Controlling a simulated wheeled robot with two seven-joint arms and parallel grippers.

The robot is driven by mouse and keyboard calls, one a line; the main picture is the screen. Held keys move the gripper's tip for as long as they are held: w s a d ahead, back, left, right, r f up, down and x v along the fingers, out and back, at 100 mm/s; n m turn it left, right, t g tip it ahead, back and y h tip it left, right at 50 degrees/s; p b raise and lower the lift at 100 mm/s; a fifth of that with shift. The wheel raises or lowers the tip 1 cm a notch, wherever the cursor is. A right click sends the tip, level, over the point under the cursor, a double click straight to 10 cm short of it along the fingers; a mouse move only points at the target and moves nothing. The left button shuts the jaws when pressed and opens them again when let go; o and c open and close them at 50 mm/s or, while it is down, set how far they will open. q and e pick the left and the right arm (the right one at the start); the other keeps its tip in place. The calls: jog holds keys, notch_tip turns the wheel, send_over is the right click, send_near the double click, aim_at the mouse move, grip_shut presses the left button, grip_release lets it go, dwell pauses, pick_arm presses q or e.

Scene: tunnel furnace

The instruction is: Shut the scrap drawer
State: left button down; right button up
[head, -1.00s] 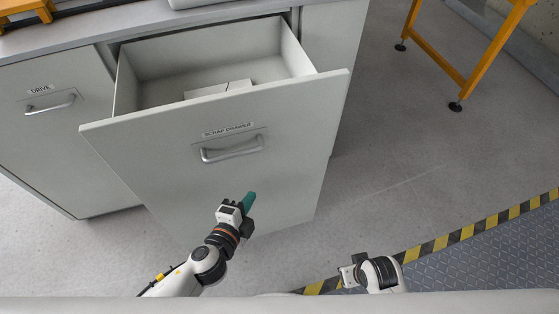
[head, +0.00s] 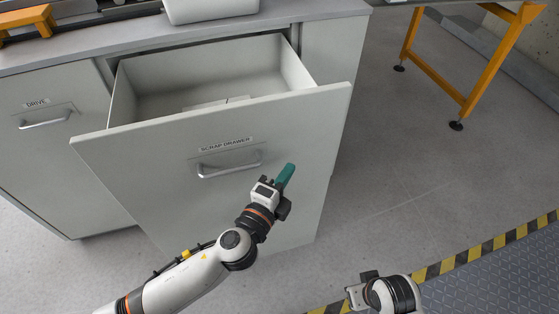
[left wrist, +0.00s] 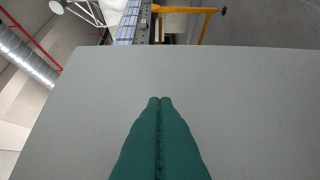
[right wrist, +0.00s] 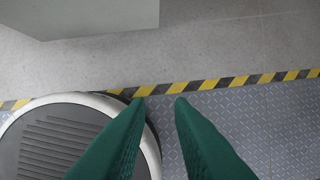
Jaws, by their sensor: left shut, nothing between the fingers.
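The scrap drawer (head: 130,165) is pulled open, with its tall grey front panel standing out from the cabinet. Its label (head: 226,144) and bar handle (head: 228,168) are on the upper part of the front. Pale pieces (head: 215,103) lie inside. My left gripper (head: 289,168) is shut and empty, in front of the panel to the right of the handle. In the left wrist view its green fingers (left wrist: 159,100) point at the panel (left wrist: 240,110); I cannot tell whether they touch it. My right gripper (right wrist: 160,98) is open and empty over the floor, low at the right.
A drawer labelled DRIVE (head: 45,122) is shut at the left. The worktop (head: 285,12) above carries a pale box (head: 210,8). A yellow-legged stand (head: 440,80) is at the back right. The floor (head: 400,175) right of the drawer is clear up to a striped line (head: 480,248).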

aim_at(287, 151)
pick_arm(q)
jog(key=w, duration=0.1)
jog(key=w+a, duration=0.1)
jog(key=w, duration=0.1)
jog(key=shift+w+a, duration=0.15)
jog(key=shift+w, duration=0.05)
pick_arm(e)
jog(key=shift+r, duration=0.45)
pick_arm(q)
jog(key=shift+w, duration=0.1)
